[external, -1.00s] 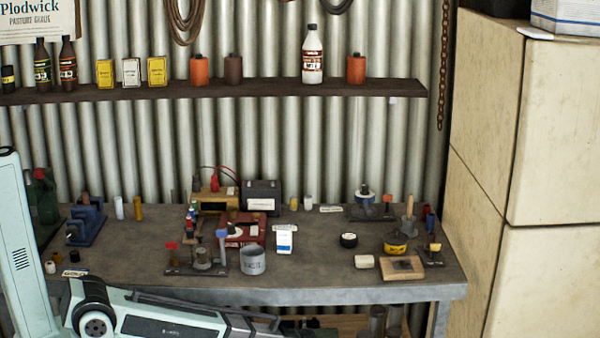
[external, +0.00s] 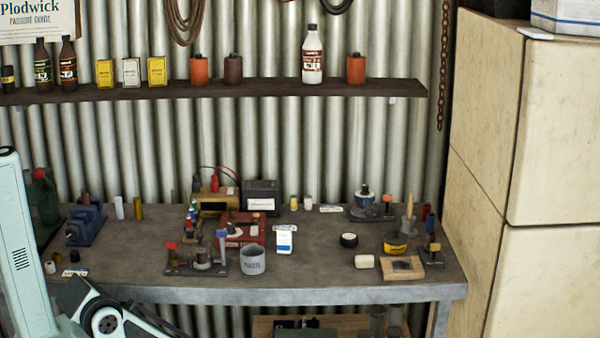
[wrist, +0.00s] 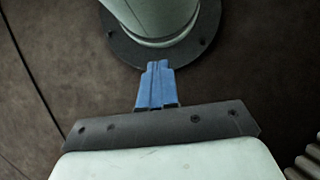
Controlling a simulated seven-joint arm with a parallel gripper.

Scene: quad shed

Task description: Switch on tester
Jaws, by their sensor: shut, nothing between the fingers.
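My gripper (wrist: 157,72) shows in the wrist view, its blue fingers together and empty. It points at a dark brown surface and a pale round post on a dark flange, away from the bench objects. The gripper is outside the external view. A yellowish box with red and dark posts (external: 214,203) stands at the back of the bench, with wires arching toward a black battery-like block (external: 262,195). A red box (external: 243,236) sits in front of it. I cannot tell for sure which is the tester, and no switch position is readable.
The grey bench (external: 310,270) has a grey waste cup (external: 252,260), a small stand with a red top (external: 195,260), a white-and-blue packet (external: 284,240) and a wooden block (external: 403,268). A bottle shelf (external: 280,90) runs above. The front centre-right bench is fairly clear.

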